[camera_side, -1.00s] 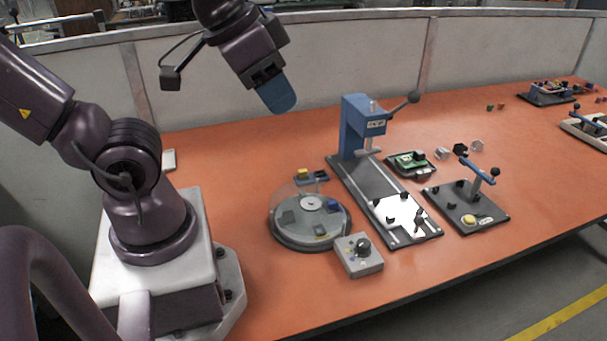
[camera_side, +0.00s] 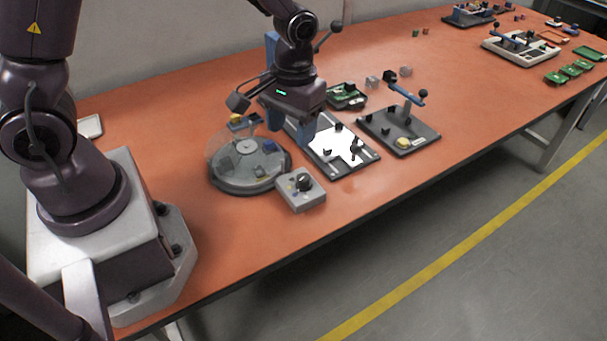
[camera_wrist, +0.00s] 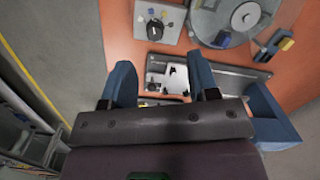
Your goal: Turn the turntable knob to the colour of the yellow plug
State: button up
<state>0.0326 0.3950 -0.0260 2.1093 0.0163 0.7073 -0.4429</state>
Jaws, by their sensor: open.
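The turntable (camera_side: 236,187) is a grey round plate with a clear cover and several pockets. In front of it is a grey control box (camera_side: 303,201) with a black knob (camera_side: 304,183) and coloured marks. The box (camera_wrist: 142,15) and knob (camera_wrist: 154,30) also show in the wrist view; the colour the knob points to is too small to tell. A yellow plug (camera_side: 236,118) sits in a blue holder behind the turntable. My gripper (camera_side: 306,130) is open, with blue fingers, above the press base and behind the knob box.
The blue press (camera_side: 271,50) with its lever stands behind my gripper, its base carrying a white plate (camera_side: 330,145). A dark fixture (camera_side: 420,130) with a blue handle and yellow button is to the right. Orange table (camera_side: 250,235) is clear in front of the box.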

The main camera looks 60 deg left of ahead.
aim_at(304, 177)
jog(key=f, duration=0.4)
jog(key=w+f+n, duration=0.1)
jog(key=f, duration=0.4)
jog(key=w+f+n, duration=0.1)
jog(key=f, duration=0.3)
jog(key=shift+w+d+f+t, duration=0.1)
jog(key=shift+w+f+t, duration=0.1)
jog(key=shift+t, duration=0.2)
jog(key=c, duration=0.9)
jog(key=shift+r, duration=0.1)
